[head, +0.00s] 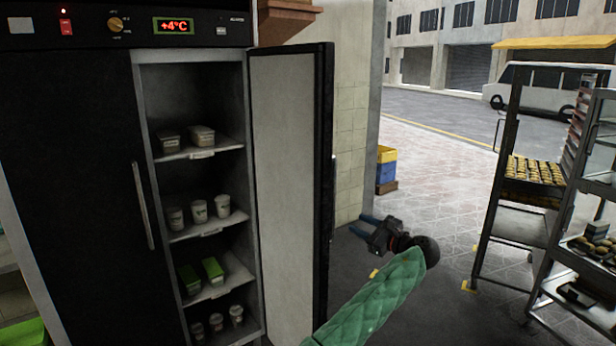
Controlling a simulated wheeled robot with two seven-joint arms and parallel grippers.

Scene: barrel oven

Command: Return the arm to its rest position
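My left gripper (364,226) is at the end of my arm in its green quilted sleeve, which comes in from the bottom middle. Its two blue-tipped fingers point left and stand apart, with nothing seen between them. It is in front of the paved floor, to the right of the open fridge door (283,180). I cannot tell how far it is from the door. My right gripper is not in view.
The tall black fridge (75,150) has its right door swung open toward me. Its shelves hold tubs, cups and green packs. A metal rack (497,200) with trays of baked goods stands at the right. Crates (386,172) stand by the wall. Floor between is clear.

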